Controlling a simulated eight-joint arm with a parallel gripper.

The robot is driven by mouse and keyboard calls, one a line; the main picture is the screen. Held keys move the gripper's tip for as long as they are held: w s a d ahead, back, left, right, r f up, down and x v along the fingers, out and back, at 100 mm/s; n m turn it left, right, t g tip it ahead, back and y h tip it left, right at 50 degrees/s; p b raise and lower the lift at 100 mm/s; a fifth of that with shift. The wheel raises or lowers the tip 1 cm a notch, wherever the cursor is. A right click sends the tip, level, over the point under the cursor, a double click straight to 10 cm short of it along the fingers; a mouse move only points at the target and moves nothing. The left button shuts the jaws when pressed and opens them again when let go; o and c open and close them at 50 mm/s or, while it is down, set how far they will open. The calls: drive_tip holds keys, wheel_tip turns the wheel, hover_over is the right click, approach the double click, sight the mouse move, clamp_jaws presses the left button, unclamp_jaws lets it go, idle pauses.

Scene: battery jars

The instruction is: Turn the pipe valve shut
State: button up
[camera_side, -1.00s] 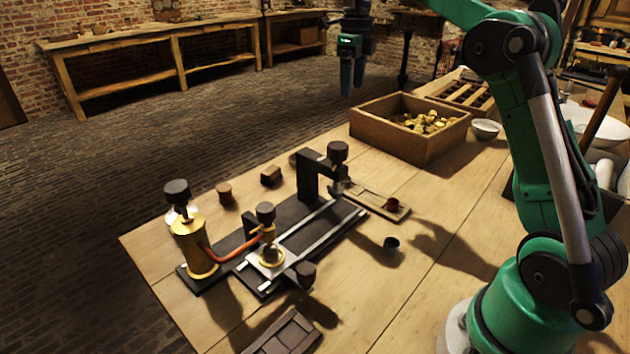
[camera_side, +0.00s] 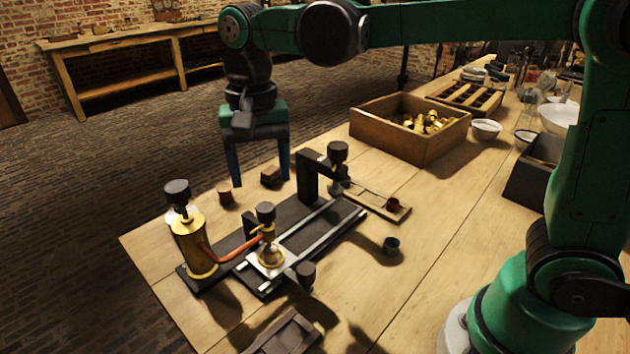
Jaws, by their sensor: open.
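A brass cylinder (camera_side: 195,250) with a black knob (camera_side: 178,190) stands at the left end of a dark fixture. A copper-orange pipe (camera_side: 232,251) runs from it to a small brass valve-like fitting (camera_side: 268,234), topped by a black knob (camera_side: 265,211). Which knob is the pipe valve's handle, I cannot tell for sure. My gripper (camera_side: 260,180) points down with its two fingers apart and empty. In the picture it is above the fitting's knob and right of the cylinder, touching neither. A brass ring-shaped piece (camera_side: 271,257) sits below the fitting.
A black post with an overhanging arm (camera_side: 310,175) rises right of my gripper. A wooden crate of brass parts (camera_side: 410,155) is farther back. A black knob (camera_side: 306,273) sticks out at the fixture's front.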

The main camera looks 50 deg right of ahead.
sight(265, 207)
drive_tip(key=shift+f, duration=2.9)
drive_tip(key=shift+c, duration=0.3)
clamp_jaws()
